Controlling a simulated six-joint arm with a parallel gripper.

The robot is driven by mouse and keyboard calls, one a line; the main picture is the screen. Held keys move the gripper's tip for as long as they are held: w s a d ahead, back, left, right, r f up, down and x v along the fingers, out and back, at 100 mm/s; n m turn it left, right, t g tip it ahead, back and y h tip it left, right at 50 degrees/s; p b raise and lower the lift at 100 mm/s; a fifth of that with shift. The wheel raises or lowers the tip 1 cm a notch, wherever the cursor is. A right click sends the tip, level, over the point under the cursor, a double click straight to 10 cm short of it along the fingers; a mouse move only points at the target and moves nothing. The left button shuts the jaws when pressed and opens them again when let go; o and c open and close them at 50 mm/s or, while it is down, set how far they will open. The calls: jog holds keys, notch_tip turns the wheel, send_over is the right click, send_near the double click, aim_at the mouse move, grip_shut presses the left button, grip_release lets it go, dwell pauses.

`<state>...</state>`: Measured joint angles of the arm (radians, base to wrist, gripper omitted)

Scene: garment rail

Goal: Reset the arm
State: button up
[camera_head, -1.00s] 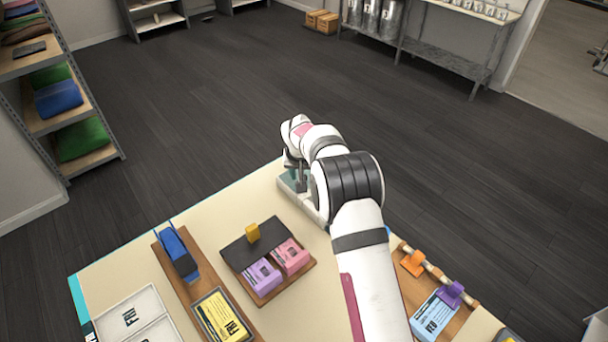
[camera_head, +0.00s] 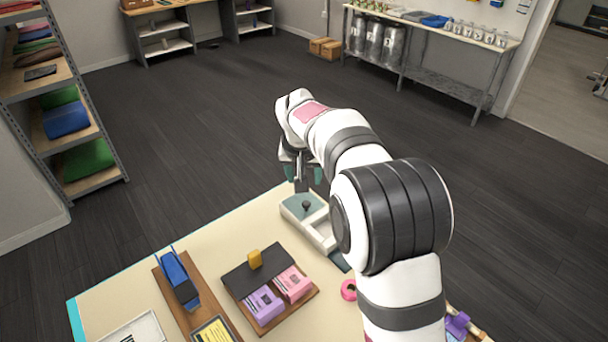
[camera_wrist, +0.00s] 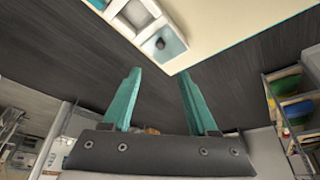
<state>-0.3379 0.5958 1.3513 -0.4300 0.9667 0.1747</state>
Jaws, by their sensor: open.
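My gripper (camera_head: 303,172) hangs above the far edge of the cream table, over a pale tray with a teal compartment. In the wrist view my gripper (camera_wrist: 160,98) shows two teal fingers spread apart with nothing between them. The tray (camera_head: 318,236) stands on the table below and just in front of the gripper; it also shows in the wrist view (camera_wrist: 128,22) beyond the fingers. A small dark knob (camera_head: 306,206) sits in its teal compartment. The gripper is apart from the tray. My arm hides the right part of the table.
A wooden stand (camera_head: 243,295) holds a purple box (camera_head: 264,304), a pink box (camera_head: 293,284) and a yellow piece (camera_head: 255,260). A blue item (camera_head: 178,278) stands on a wooden board at left. A pink ring (camera_head: 349,290) and a purple clip (camera_head: 457,325) lie near my arm. Open floor lies beyond.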

jog(key=shift+s+r, duration=0.1)
jog(key=shift+r, duration=0.05)
jog(key=s+d+r+m+g, duration=0.1)
jog(key=s+d+r, duration=0.1)
jog(key=s+d, duration=0.5)
jog(key=s+d+r+m+g, duration=0.1)
jog(key=s+d+r+m, duration=0.15)
jog(key=s, duration=0.85)
jog(key=s+d+f+m+g+y, duration=0.1)
jog(key=s+f, duration=0.1)
jog(key=s, duration=0.8)
jog(key=s+d+f+m+g, duration=0.1)
jog(key=s+f, duration=0.1)
jog(key=s, duration=0.9)
jog(key=shift+s+d+g+y, duration=0.2)
jog(key=shift+s+g+y, duration=0.05)
jog(key=shift+g+y, duration=0.15)
